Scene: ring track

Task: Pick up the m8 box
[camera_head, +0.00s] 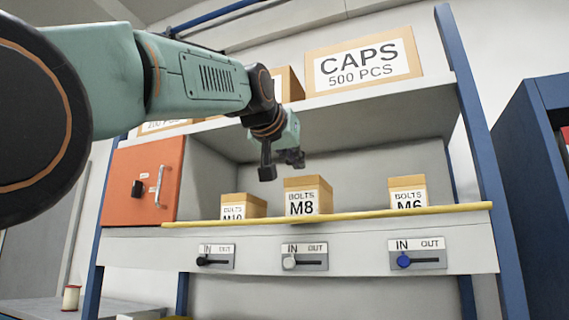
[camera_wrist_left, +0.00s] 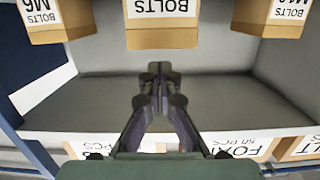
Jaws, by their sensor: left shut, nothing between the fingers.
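The M8 box (camera_head: 307,196) is a small tan carton with a white "BOLTS M8" label. It stands upright in the middle of the lower shelf, between the M10 box (camera_head: 241,206) and the M6 box (camera_head: 407,192). My left gripper (camera_head: 280,168) is above the M8 box and slightly left of it, apart from it. In the left wrist view the picture is upside down. There my left gripper (camera_wrist_left: 160,72) is shut and empty, with the M8 box (camera_wrist_left: 162,35) at the top middle, its label partly cut off. My right gripper is not in view.
A yellow bar (camera_head: 350,215) runs along the front edge of the lower shelf (camera_head: 200,237). Three IN/OUT sliders sit below it. An orange cabinet door (camera_head: 150,182) is at the left. The upper shelf holds larger cartons, including a CAPS carton (camera_head: 364,60).

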